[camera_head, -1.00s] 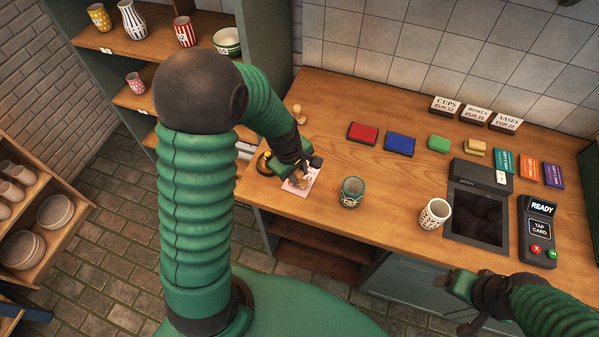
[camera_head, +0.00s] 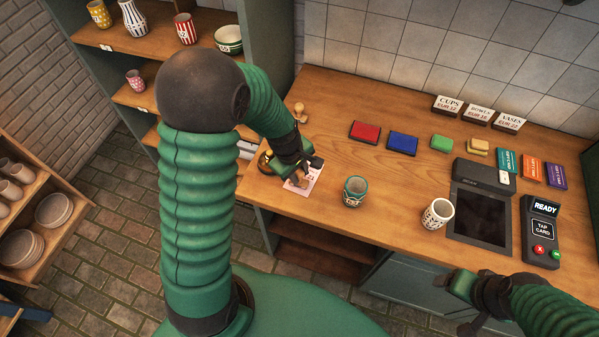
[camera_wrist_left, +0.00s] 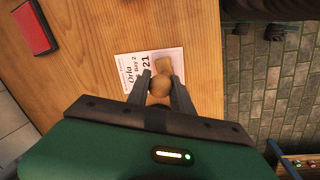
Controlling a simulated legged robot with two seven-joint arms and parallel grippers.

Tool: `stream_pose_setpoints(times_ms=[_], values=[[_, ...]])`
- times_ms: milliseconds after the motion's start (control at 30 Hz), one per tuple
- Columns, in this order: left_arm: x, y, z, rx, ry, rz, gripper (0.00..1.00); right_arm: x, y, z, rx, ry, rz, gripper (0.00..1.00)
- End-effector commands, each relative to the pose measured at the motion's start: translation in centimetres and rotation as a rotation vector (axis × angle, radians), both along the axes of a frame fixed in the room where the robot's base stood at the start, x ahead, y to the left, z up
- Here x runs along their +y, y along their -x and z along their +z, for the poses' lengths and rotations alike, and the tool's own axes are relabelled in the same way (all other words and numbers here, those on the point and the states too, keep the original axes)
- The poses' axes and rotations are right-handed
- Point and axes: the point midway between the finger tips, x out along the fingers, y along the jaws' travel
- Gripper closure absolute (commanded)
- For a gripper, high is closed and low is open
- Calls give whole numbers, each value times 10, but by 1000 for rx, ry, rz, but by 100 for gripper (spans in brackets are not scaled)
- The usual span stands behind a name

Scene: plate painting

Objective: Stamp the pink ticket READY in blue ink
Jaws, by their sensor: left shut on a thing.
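The pale pink ticket (camera_head: 314,178) lies on the wooden counter, with printed writing; it also shows in the left wrist view (camera_wrist_left: 127,67). My left gripper (camera_head: 301,176) is low over the ticket, shut on a wooden stamp with a round knob (camera_wrist_left: 160,87). The stamp's base stands over part of the ticket; I cannot tell whether it touches. Any mark beneath it is hidden. The blue ink pad (camera_head: 402,143) lies to the right, beside the red ink pad (camera_head: 365,132). My right gripper (camera_head: 462,303) is at the counter's front edge, its fingers unclear.
Another wooden stamp (camera_head: 299,112) stands behind my left gripper. A teal-rimmed cup (camera_head: 354,191) and a spotted cup (camera_head: 437,214) stand near the front edge. A dark tablet (camera_head: 480,218) and card reader (camera_head: 541,230) are at right. The middle of the counter is clear.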

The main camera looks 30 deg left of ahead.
Motion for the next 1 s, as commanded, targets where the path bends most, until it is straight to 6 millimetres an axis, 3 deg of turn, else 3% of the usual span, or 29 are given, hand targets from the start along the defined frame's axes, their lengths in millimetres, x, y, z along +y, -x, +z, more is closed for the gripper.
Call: stream_pose_setpoints(times_ms=[367,1000], values=[[0,1,2,3,0,0,99,0,0,3,0,0,0,24],[0,0,65,1,0,0,99,0,0,64,0,0,0,24]])
